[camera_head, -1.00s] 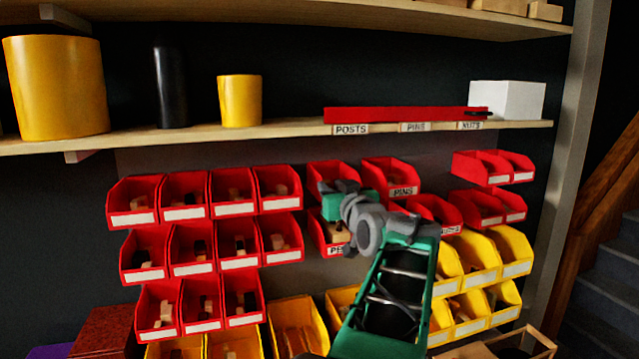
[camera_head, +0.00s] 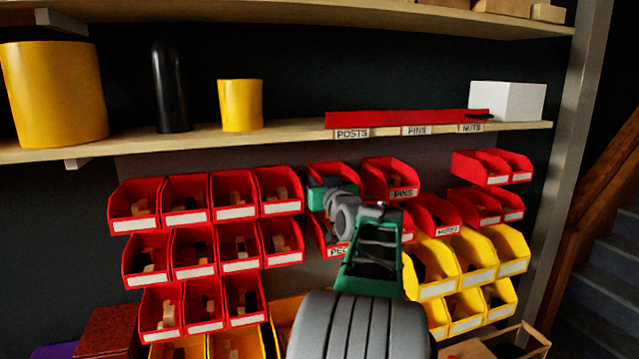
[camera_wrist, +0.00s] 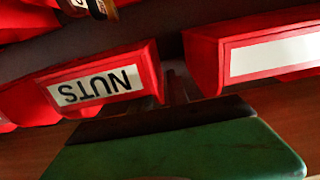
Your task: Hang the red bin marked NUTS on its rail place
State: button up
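The red NUTS bin (camera_wrist: 150,70) shows upside down in the wrist view, its white label turned to the camera. It appears to be the red bin (camera_head: 335,170) at the left of the upper middle row in the head view, where my arm hides its label. My gripper (camera_head: 318,194) is in front of this bin. In the wrist view my green gripper (camera_wrist: 175,110) is close to the bin's label side, with dark finger parts near the bin's end. The finger gap is not clear. The shelf edge carries a NUTS label (camera_head: 471,128); an empty gap lies below it, right of the PINS bin (camera_head: 390,172).
A blank-labelled red bin (camera_wrist: 205,60) is close beside the NUTS bin. Rows of red bins hang at left, and yellow bins (camera_head: 510,250) at lower right. The wooden shelf (camera_head: 290,137) runs above, carrying a red bar (camera_head: 400,118) and a white box (camera_head: 520,100).

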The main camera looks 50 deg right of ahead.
grip_shut()
dwell(2.9)
